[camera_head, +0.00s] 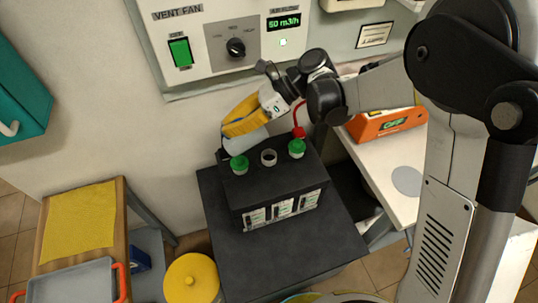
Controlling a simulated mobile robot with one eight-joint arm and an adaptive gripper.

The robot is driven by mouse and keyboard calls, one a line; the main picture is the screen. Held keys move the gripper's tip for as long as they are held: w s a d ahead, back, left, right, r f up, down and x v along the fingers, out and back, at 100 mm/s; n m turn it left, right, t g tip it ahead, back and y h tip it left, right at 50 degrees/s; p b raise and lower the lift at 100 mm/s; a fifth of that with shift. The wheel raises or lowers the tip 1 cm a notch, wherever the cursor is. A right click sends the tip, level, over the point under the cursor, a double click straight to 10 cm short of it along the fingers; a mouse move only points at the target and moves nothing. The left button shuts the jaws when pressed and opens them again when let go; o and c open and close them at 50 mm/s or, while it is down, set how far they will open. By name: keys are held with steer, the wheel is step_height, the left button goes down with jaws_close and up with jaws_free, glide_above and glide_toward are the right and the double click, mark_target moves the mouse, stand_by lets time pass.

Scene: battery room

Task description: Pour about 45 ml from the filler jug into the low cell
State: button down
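The battery (282,185) is a black block with three filler openings in a row on top. Green caps (239,164) sit on the two outer openings. The middle opening (268,157) has no green cap and shows a pale rim. My gripper (251,116) is at the battery's upper left, close to the wall. It holds a pale jug (243,141), tilted, with its lower end near the left green cap. The yellow part around it hides where the fingers meet the jug. No liquid stream is visible. Levels behind the battery's front windows (283,207) are too small to read.
The battery stands on a dark table (285,255). A wall panel (235,40) is behind. An orange device (381,124) stands on the white bench (392,177) at right. A yellow lid (191,278), yellow cloth (79,222) and grey tray (74,285) are at lower left.

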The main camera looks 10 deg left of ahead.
steer(key=shift+w+d+g+y+b, duration=0.2)
steer(key=shift+d+g+y+b, duration=0.1)
steer(key=shift+y+b, duration=0.4)
steer(key=shift+s+a, duration=0.1)
steer(key=shift+a, duration=0.2)
stand_by(0.5)
steer(key=shift+s+a, duration=0.1)
steer(key=shift+a, duration=0.05)
steer(key=shift+a+b, duration=0.15)
steer(key=shift+b, duration=0.2)
stand_by(0.3)
steer(key=shift+f+g+y+b, duration=0.1)
steer(key=shift+g+y+b, duration=0.2)
steer(key=shift+y+b, duration=0.25)
stand_by(1.1)
